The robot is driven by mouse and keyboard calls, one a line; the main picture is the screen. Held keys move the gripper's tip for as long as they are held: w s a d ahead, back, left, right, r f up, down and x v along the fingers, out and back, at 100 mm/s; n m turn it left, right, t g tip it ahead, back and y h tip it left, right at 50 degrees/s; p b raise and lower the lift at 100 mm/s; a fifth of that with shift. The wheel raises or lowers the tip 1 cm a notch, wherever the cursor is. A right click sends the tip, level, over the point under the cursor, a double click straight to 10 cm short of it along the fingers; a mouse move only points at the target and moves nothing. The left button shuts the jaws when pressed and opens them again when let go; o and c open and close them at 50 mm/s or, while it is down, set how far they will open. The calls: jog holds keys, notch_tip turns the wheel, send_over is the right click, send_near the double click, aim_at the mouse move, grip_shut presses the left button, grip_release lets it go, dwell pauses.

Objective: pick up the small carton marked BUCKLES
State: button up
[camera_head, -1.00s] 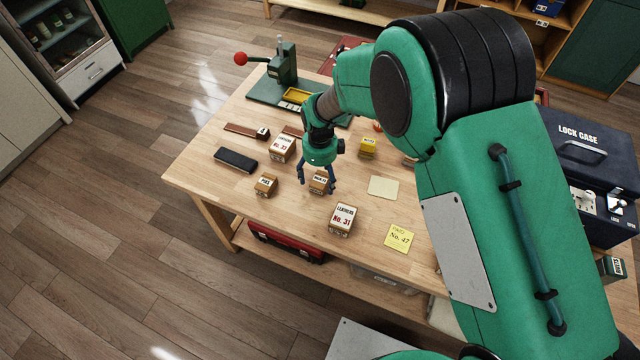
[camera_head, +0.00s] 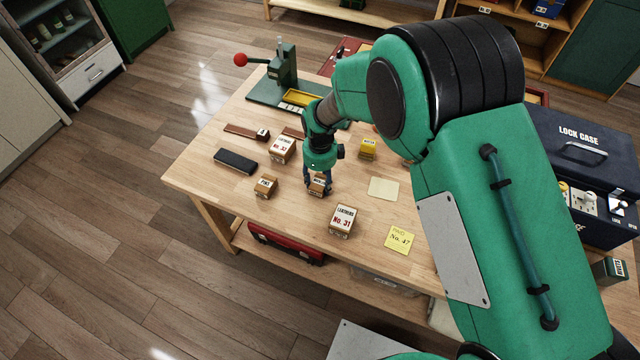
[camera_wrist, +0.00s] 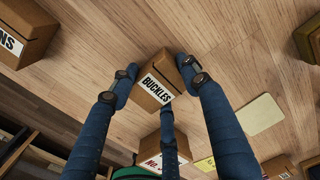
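The small brown carton marked BUCKLES (camera_wrist: 158,82) is between my gripper's fingers in the wrist view, its white label facing the camera. In the head view the carton (camera_head: 317,187) is at the middle of the workbench, partly hidden by the fingers. My gripper (camera_wrist: 157,64) has its dark blue fingertips at both sides of the carton, close against it, with a third finger at the label side. In the head view my gripper (camera_head: 318,184) is low over the bench, around the carton. I cannot see any clear gap under the carton.
A larger carton marked No. 31 (camera_head: 342,220) stands in front, to the right. Another small carton (camera_head: 265,187) is to the left and a No. 32 carton (camera_head: 282,150) behind. A yellow box (camera_head: 367,148), a pale pad (camera_head: 383,188) and a yellow note (camera_head: 399,239) lie to the right.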

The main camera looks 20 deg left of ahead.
aim_at(320, 181)
jog(key=shift+c, duration=1.4)
jog(key=shift+r, duration=0.1)
notch_tip(320, 181, up, 10)
jog(key=shift+f+p, duration=0.1)
jog(key=shift+p, duration=0.95)
